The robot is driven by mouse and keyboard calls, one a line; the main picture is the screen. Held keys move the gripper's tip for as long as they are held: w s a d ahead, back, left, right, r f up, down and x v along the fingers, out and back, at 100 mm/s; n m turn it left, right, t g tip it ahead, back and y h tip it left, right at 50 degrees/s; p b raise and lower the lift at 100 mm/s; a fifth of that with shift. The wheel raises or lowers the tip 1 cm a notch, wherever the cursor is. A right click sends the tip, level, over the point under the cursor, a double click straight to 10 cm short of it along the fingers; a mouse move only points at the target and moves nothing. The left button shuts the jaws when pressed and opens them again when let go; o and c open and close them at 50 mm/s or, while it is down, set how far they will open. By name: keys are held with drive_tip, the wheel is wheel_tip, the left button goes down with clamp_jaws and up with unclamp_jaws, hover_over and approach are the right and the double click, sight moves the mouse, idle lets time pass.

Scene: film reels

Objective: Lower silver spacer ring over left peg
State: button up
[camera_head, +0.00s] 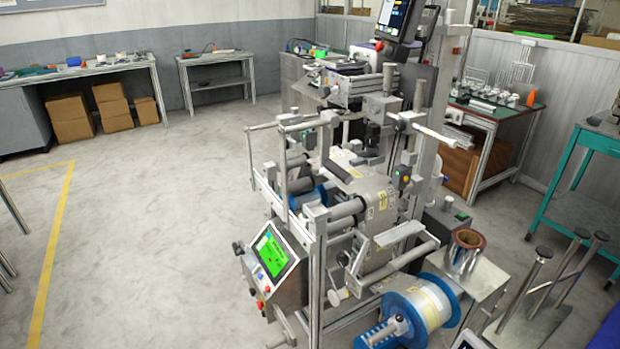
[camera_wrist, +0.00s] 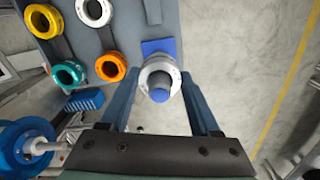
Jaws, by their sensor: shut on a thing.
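In the wrist view, the silver spacer ring (camera_wrist: 150,67) is between the two fingers of my gripper (camera_wrist: 160,74), which is shut on it. A grey peg with a blue tip (camera_wrist: 160,96) shows through the ring's opening. The ring appears to be around the peg, with the tip sticking out towards the camera. How far down the peg the ring sits cannot be told. The peg stands by a blue square patch (camera_wrist: 157,46) on a grey board (camera_wrist: 125,42). My gripper cannot be made out in the head view.
In the wrist view, a yellow ring (camera_wrist: 54,27), another silver ring (camera_wrist: 84,14), a teal ring (camera_wrist: 62,84) and an orange ring (camera_wrist: 103,77) lie left of the peg. A blue reel (camera_wrist: 14,148) is at lower left. The head view shows a large machine (camera_head: 375,200) mid-floor.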

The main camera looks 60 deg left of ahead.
drive_tip(key=shift+f, duration=0.15)
idle(0.5)
drive_tip(key=o, duration=1.5)
drive_tip(key=shift+o, duration=0.2)
wheel_tip(320, 180, up, 13)
drive_tip(key=p, duration=0.2)
drive_tip(key=shift+p, duration=0.35)
